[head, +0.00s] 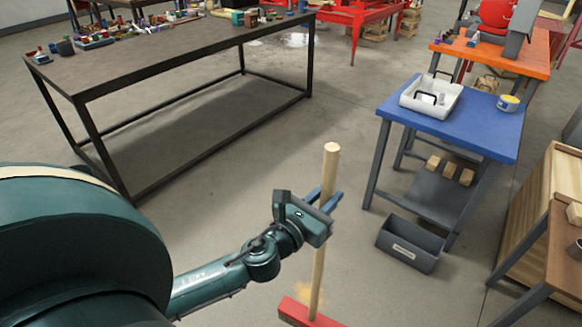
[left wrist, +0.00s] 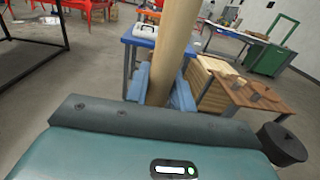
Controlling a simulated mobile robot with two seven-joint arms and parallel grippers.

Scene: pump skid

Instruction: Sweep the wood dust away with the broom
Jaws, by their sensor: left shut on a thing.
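The broom has a pale wooden handle (head: 323,220) and a red head (head: 308,313) at the bottom edge of the head view. It stands nearly upright on the floor. My left gripper (head: 328,198) is shut on the handle, below its top end. In the left wrist view the handle (left wrist: 172,55) rises between the blue fingers (left wrist: 160,88). The tan wood dust (head: 308,292) lies on the grey floor just behind the broom head, around the foot of the handle. Part of the broom head is cut off by the frame. My right gripper does not show.
A long dark table (head: 170,55) with small parts stands at the back left. A blue table (head: 455,115) holds a white tray (head: 431,96). A grey bin (head: 410,243) sits on the floor at the right. A wooden-topped table (head: 565,250) is at the right edge. The middle floor is clear.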

